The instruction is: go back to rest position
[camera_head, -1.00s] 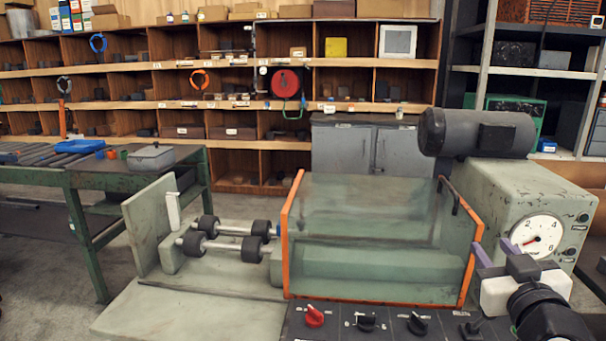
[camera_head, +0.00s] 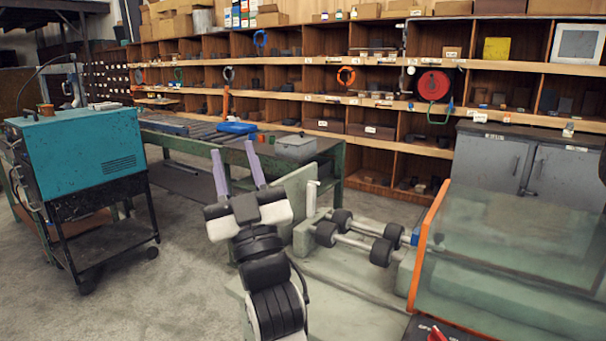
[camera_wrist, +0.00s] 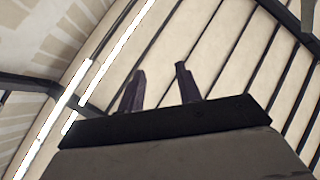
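My gripper (camera_head: 236,168) is raised in the lower middle of the head view, with its two purple fingers pointing up. The fingers are apart and nothing is between them. In the wrist view my gripper (camera_wrist: 161,88) also shows open and empty against the ceiling. No flanged pipe can be made out in either view. The machine with black rollers (camera_head: 381,251) and an orange-edged clear guard (camera_head: 520,260) is to the right of my gripper.
A teal cabinet on a wheeled cart (camera_head: 85,155) stands at the left. A green workbench (camera_head: 180,135) with a grey box (camera_head: 295,148) is behind my gripper. Wooden shelves (camera_head: 370,90) line the back. Grey floor (camera_head: 185,280) is clear between cart and machine.

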